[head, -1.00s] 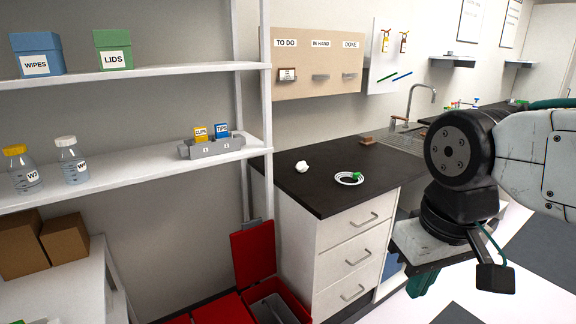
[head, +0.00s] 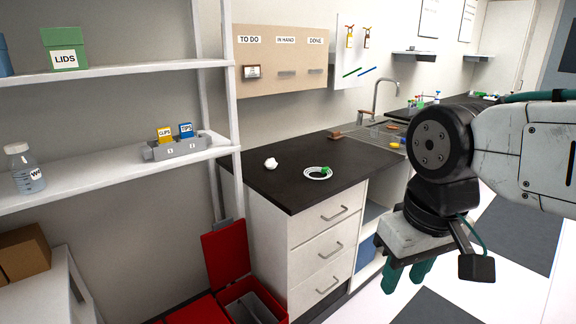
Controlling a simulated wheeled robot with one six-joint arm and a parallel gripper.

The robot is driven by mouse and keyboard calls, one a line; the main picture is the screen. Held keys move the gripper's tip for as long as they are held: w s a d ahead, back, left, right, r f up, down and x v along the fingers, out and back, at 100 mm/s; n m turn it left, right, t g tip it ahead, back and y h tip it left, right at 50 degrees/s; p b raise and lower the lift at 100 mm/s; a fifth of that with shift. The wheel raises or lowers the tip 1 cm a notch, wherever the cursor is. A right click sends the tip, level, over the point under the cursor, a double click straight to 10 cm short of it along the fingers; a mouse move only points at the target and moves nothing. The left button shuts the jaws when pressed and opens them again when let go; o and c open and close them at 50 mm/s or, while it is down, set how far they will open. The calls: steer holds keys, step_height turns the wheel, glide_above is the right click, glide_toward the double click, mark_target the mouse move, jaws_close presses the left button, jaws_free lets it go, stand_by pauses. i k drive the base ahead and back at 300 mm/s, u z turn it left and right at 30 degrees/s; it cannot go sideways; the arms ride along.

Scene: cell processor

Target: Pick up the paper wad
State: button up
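The paper wad (head: 271,163) is a small crumpled white lump on the dark countertop (head: 290,190), near its left end. My gripper (head: 408,275) points down at the right, in front of the counter and well apart from the wad.
A white ring-shaped dish (head: 307,174) with a green item lies right of the wad. A red bin (head: 226,252) with its lid up stands below the counter's left end. Shelves (head: 110,168) rise at the left. A sink (head: 375,137) is farther back.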

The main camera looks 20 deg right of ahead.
mark_target(271, 164)
steer(key=z, duration=0.45)
steer(key=k, duration=0.55)
steer(key=z, duration=0.95)
steer(key=i, duration=2.35)
steer(key=u, duration=1.25)
steer(key=i, duration=0.7)
steer(key=u, duration=1.05)
steer(key=i, duration=0.25)
steer(key=u, duration=0.2)
